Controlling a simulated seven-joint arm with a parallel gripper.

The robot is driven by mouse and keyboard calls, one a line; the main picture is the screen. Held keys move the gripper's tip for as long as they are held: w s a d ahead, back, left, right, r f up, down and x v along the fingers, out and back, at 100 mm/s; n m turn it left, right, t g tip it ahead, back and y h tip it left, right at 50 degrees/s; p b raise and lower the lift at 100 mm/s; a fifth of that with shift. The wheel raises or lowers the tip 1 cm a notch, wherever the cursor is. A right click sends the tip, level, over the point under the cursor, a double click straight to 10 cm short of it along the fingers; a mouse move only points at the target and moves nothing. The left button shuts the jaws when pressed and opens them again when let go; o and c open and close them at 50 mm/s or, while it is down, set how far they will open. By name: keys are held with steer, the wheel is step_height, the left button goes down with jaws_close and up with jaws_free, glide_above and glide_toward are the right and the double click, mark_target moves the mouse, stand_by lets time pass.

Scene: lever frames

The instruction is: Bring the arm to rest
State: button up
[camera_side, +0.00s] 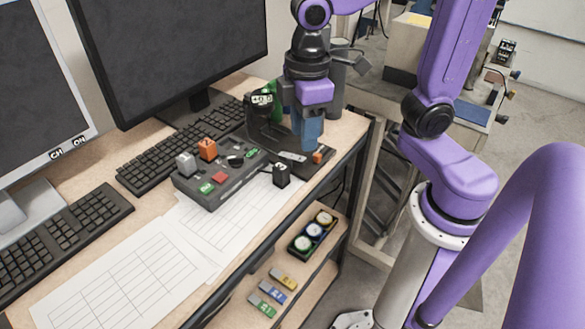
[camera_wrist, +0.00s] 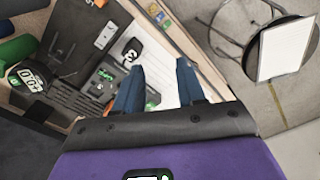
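My gripper (camera_side: 308,148) points down over the right end of a dark base plate (camera_side: 318,168) on the desk. Its two blue fingers also show in the wrist view (camera_wrist: 158,72), well apart, with nothing held between them. Pale paper shows beyond the gap. A small orange piece (camera_side: 318,157) sits close beside the fingertips in the side view; I cannot tell if they touch. A dark control box (camera_side: 228,182) stands left of the gripper, with a grey knob (camera_side: 186,163), an orange knob (camera_side: 207,149) and a red button (camera_side: 219,178).
A black stand with a small numbered display (camera_side: 262,99) rises just left of my gripper. A black block (camera_side: 282,174) is near the desk edge. Monitors (camera_side: 170,45) and keyboards (camera_side: 70,235) fill the left. A lower shelf holds a tray of round pieces (camera_side: 313,233).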

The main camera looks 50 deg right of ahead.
steer(key=s+d+f, duration=0.2)
steer(key=s, duration=0.3)
steer(key=s+d+f+n, duration=0.1)
steer(key=s+d+f, duration=0.1)
steer(key=s, duration=0.4)
steer(key=shift+d, duration=0.75)
stand_by(0.5)
